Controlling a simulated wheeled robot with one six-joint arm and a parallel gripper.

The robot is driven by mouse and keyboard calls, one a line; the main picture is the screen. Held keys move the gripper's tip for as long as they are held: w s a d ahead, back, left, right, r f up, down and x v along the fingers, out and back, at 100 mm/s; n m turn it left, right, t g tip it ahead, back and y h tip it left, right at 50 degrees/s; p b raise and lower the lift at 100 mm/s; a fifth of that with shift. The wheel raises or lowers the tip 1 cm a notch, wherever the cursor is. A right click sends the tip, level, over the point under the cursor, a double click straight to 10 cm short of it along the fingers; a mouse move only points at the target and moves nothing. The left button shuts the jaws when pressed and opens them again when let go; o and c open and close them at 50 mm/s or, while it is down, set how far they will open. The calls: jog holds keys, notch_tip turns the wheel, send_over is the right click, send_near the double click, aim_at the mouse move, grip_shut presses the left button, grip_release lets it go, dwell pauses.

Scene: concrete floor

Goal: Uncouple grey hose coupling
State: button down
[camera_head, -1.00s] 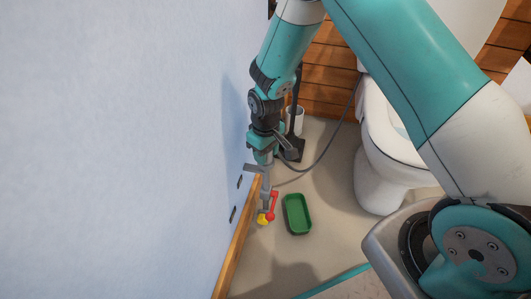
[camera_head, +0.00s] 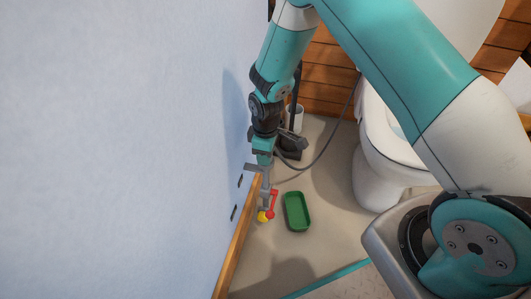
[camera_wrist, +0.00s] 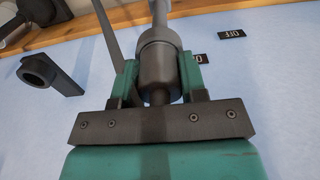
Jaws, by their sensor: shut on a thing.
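The grey hose coupling (camera_wrist: 158,65) is a rounded cylinder between the two teal fingers in the wrist view. My gripper (camera_wrist: 160,72) is shut on it, one finger on each side. In the head view my gripper (camera_head: 262,158) points down close to the wall, and the coupling is mostly hidden there. A grey pipe (camera_head: 266,180) runs below it to a fitting with a red handle (camera_head: 273,202) and a yellow part (camera_head: 263,216). Whether the coupling is still joined to the pipe cannot be told.
A green tray (camera_head: 288,212) lies on the floor right of the fitting. A grey hose (camera_head: 322,155) curves from near my gripper toward the white toilet (camera_head: 378,175). A grey ring-ended bracket (camera_wrist: 40,72) and a black OFF label (camera_wrist: 232,33) are on the wall.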

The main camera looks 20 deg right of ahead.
jog(key=c, duration=0.6)
grip_release()
jog(key=shift+r, duration=0.1)
notch_tip(320, 180, up, 9)
jog(key=p, duration=0.8)
jog(key=shift+c, duration=0.4)
